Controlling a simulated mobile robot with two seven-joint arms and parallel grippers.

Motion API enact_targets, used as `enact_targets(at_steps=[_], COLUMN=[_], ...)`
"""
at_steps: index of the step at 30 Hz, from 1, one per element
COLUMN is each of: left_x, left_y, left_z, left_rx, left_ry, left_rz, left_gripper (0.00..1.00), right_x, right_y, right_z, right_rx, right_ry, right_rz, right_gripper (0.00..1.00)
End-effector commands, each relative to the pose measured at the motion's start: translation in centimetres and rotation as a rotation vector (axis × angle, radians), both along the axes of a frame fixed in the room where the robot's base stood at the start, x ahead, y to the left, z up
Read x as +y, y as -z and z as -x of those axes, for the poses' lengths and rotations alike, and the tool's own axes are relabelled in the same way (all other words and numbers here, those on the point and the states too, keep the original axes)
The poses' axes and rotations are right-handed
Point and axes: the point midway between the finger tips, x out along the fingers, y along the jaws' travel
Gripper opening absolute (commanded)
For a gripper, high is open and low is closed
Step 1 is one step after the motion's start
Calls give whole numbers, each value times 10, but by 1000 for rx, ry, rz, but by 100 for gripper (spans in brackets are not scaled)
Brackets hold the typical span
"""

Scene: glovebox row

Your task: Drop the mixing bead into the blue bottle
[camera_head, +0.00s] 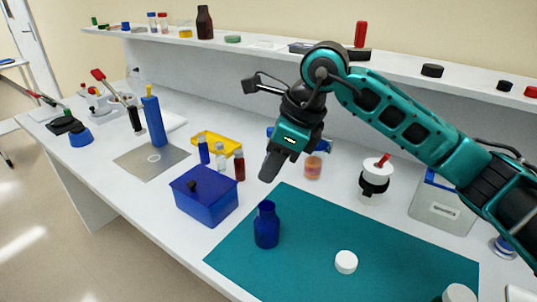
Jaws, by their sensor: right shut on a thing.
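The blue bottle (267,230) stands upright on the teal mat (310,225), near its left side, with its neck uncapped. A white cap (346,262) lies on the mat to the right of the bottle. My right gripper (268,172) points down above the table, beyond and higher than the bottle, apart from it. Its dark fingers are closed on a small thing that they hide. I do not see the mixing bead anywhere in the open. My left gripper is not in view.
A blue box (204,196) stands left of the bottle. Small vials (221,155) and a yellow tray (215,141) are behind it. An orange-filled jar (313,168) and a white-and-black device (375,178) stand behind the mat. The mat's middle is clear.

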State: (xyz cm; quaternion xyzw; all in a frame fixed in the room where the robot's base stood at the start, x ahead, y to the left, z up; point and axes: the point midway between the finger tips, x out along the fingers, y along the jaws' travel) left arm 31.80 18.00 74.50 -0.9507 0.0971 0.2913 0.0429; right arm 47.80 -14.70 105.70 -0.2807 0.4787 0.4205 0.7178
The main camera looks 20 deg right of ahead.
Motion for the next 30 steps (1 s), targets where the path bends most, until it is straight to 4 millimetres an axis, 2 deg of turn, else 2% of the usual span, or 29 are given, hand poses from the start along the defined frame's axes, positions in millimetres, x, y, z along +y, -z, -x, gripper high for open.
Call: enact_targets(at_steps=[8,21,30], left_x=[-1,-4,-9], left_y=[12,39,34], left_z=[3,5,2], left_rx=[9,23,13], left_ry=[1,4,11], left_rz=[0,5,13], left_gripper=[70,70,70], right_x=[0,0,0], right_y=[14,54,60], right_z=[0,0,0], right_rx=[3,3,0], right_ry=[7,5,4], right_rz=[1,1,1], right_gripper=[0,0,0])
